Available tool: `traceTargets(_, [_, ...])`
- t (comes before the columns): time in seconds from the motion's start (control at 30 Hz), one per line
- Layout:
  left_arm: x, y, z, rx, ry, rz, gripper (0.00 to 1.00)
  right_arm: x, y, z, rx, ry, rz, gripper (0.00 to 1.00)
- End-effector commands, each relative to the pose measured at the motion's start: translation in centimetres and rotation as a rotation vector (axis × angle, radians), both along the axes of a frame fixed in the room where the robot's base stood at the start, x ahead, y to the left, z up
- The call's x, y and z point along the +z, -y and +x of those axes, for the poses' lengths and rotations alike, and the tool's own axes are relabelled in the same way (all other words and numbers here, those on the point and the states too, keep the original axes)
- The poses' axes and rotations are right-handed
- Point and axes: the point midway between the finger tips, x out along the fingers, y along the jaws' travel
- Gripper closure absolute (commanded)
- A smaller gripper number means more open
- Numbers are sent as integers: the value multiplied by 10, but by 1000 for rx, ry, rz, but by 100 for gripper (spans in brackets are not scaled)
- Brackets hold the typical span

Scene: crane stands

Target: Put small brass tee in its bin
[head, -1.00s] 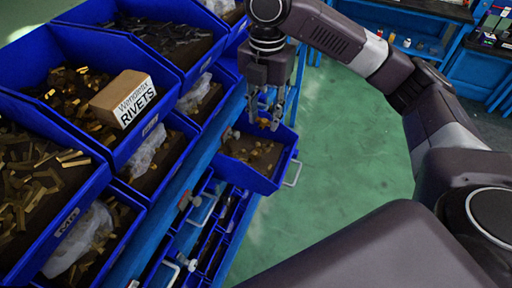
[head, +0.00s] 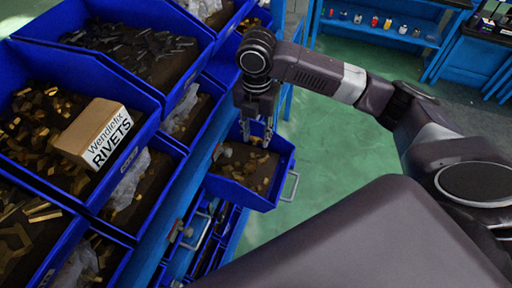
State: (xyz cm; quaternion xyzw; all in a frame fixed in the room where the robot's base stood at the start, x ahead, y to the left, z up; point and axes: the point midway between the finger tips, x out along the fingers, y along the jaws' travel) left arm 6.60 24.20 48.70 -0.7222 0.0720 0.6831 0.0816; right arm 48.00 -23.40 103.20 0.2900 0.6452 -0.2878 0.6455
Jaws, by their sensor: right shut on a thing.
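My right gripper (head: 256,136) points down over the back part of a small blue bin (head: 238,194) that juts out from the rack. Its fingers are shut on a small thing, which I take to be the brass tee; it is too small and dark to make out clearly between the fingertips. Several small brass-coloured pieces (head: 247,168) lie on the dark floor of this bin. I cannot tell whether the fingertips are below the bin's rim. My left gripper is not in view.
Large blue bins with dark and brass parts fill the left side, one holding a "Wendlefix RIVETS" box (head: 98,134). A metal handle (head: 291,186) sticks out right of the small bin. Green floor (head: 335,135) lies open to the right. A blue shelf (head: 385,32) stands behind.

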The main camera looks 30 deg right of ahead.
Motion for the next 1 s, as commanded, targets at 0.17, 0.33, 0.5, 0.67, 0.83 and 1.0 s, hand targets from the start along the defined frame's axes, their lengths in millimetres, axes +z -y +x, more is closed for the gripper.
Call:
traceTargets(0.17, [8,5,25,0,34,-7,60,-25,0,0,0,-1,1,94])
traceTargets(0.33, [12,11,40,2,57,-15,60,-41,0,-1,0,-1,0,94])
traceTargets(0.5, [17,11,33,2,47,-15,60,-66,0,0,0,-1,0,94])
traceTargets(0.67, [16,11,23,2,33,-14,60,-74,0,0,1,2,1,94])
traceTargets(0.83, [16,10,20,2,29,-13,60,-74,0,0,1,2,1,94])
traceTargets(1.0, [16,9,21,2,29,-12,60,-76,0,0,1,1,0,67])
